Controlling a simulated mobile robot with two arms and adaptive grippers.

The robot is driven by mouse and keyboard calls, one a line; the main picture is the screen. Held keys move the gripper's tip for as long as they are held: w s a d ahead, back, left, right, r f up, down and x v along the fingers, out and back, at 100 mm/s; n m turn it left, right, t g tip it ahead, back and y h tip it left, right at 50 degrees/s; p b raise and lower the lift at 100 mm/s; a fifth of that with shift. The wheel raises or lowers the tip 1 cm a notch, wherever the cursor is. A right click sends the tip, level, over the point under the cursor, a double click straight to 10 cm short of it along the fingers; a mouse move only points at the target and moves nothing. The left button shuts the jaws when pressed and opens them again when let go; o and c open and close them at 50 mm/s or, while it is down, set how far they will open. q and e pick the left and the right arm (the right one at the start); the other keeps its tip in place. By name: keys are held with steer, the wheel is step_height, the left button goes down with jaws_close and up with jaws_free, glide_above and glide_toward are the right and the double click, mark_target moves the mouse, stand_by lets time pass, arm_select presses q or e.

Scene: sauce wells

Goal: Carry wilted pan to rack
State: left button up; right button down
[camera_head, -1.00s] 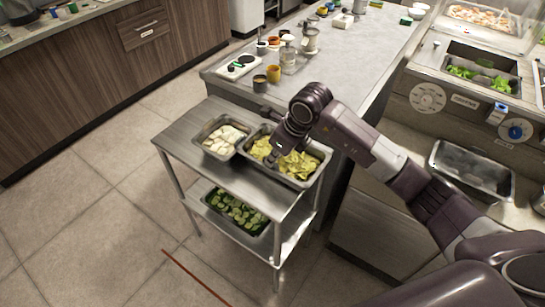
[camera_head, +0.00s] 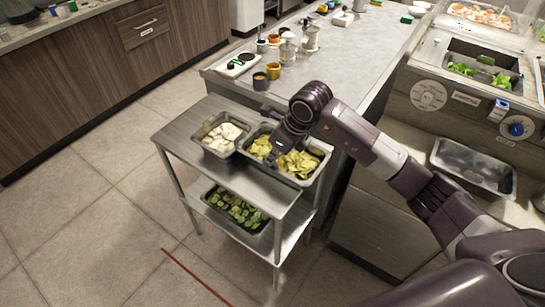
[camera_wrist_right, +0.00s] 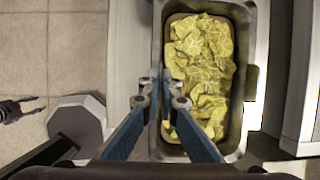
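The wilted pan is a steel pan (camera_head: 322,167) full of yellowed leaves, lying level on the top shelf of the metal cart (camera_head: 181,131). It also fills the middle right of the right wrist view (camera_wrist_right: 248,60). My right gripper (camera_head: 277,154) reaches down at this pan. In the right wrist view its fingertips (camera_wrist_right: 160,84) are close together on the pan's left rim, with the rim between them; part of that rim is hidden. My left gripper does not show in the head view.
A smaller pan of pale slices (camera_head: 222,136) stands beside the wilted pan. A pan of green slices (camera_head: 236,210) is on the lower shelf. The counter (camera_head: 355,45) with cups is close behind. An empty-looking steel pan (camera_head: 474,165) is at right. Floor at left is open.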

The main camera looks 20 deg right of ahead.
steer(key=shift+s+f, duration=0.15)
steer(key=shift+f, duration=0.1)
steer(key=c, duration=2.1)
jaws_free()
steer(key=v, duration=1.2)
